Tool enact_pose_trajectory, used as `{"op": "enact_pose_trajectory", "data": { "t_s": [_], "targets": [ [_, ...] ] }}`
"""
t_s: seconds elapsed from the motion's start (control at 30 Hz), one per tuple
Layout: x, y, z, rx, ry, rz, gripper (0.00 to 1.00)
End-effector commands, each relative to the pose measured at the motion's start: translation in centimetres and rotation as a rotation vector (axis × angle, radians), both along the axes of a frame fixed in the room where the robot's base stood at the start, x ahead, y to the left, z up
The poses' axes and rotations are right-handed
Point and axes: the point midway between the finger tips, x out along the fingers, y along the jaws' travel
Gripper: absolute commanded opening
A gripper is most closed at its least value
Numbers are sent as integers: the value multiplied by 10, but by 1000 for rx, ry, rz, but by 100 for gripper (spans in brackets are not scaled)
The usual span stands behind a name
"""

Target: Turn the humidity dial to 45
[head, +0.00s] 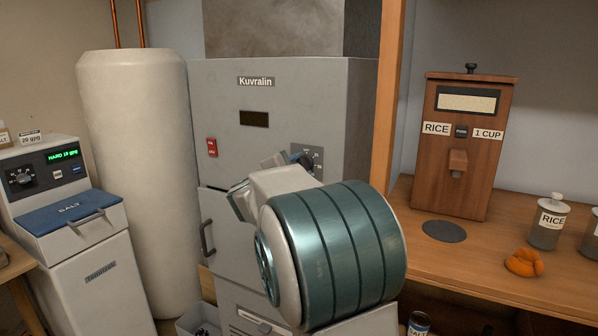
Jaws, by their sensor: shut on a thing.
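The humidity dial (303,157) is a dark round knob on a grey scale plate, on the front of the grey Kuvralin cabinet (285,100). The plate's pale marks are too small to read, and its lower left part is hidden behind my gripper. My gripper (288,162) is at the dial, its fingers closed on the knob. My teal-banded arm link fills the lower middle and hides much of the gripper and part of the cabinet front.
A red switch (212,147) and a dark display (254,118) are on the cabinet. A handled door (222,235) is below. Left stand a white tank (140,170) and a salt softener (75,215). A wooden post (388,90) and counter with a rice dispenser (463,150) are right.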

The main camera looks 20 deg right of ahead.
Motion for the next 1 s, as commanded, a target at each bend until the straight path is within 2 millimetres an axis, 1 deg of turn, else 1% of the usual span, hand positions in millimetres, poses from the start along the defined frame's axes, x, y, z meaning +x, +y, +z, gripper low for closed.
{"op": "enact_pose_trajectory", "data": {
  "t_s": [0.03, 0.4, 0.43, 0.5, 0.83, 0.93, 1.0],
  "targets": [
    [0, 1, -2, 6, -1, 1, 15],
    [0, 1, -2, 8, -4, 1, 15],
    [0, 1, -2, 8, -4, 1, 43],
    [0, 1, -2, 8, -4, 1, 59],
    [-1, 3, -1, 6, -4, 1, 59],
    [-7, 11, 0, 7, -6, 3, 59],
    [-15, 20, 0, 7, -6, 3, 59]
  ]
}}
